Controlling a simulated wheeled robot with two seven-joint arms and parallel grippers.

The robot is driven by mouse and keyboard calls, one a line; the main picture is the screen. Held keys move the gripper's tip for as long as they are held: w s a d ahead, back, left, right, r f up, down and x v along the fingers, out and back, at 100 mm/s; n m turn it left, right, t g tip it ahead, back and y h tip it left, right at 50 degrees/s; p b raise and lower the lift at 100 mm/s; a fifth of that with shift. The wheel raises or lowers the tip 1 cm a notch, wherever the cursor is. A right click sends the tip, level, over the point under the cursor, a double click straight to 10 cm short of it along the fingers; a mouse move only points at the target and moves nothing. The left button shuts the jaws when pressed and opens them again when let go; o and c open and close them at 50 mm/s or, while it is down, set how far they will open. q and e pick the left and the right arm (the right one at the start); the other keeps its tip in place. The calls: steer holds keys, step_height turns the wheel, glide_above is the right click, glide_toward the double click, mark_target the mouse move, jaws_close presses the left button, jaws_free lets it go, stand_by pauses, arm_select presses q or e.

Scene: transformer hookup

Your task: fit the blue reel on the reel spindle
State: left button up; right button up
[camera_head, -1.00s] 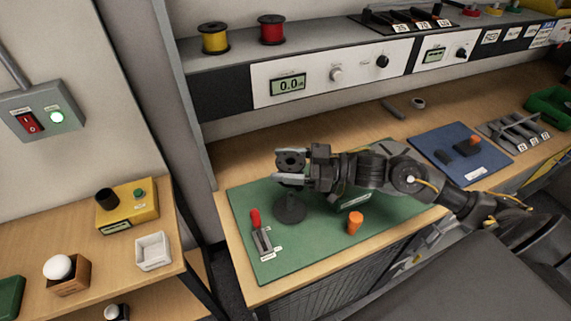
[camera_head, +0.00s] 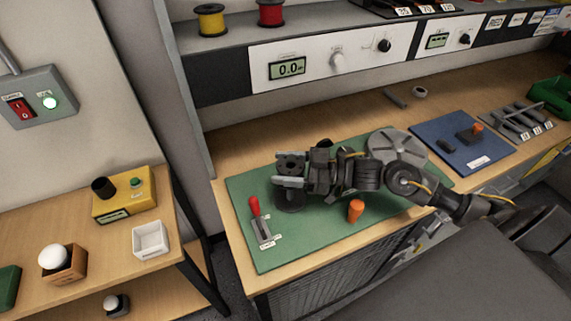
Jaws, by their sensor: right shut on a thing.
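My right gripper (camera_head: 284,168) reaches in from the right over the green mat (camera_head: 335,225). It is shut on a dark-flanged reel (camera_head: 291,162) with a round hole in its top. No blue shows on this reel; its middle is hidden by the fingers. A dark round base (camera_head: 290,201) on the mat, apparently that of the reel spindle, shows directly below the reel. The spindle's post is not visible, and I cannot tell whether the reel is around it or just above it. My left gripper is not in view.
A red-handled lever switch (camera_head: 259,220) and an orange knob (camera_head: 355,210) stand on the mat near the gripper and arm. A grey disc (camera_head: 392,143) lies behind the forearm. Yellow (camera_head: 211,20) and red (camera_head: 271,13) reels sit on the shelf.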

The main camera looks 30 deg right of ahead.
steer(key=shift+p, duration=0.35)
stand_by(0.6)
steer(key=shift+f+b, duration=0.8)
steer(key=shift+f, duration=0.55)
stand_by(0.5)
steer(key=shift+p, duration=0.3)
stand_by(1.2)
steer(key=shift+r+p, duration=1.05)
steer(key=shift+p, duration=0.1)
steer(key=shift+p, duration=0.3)
steer(key=shift+f+b, duration=0.7)
steer(key=shift+f, duration=0.4)
stand_by(0.5)
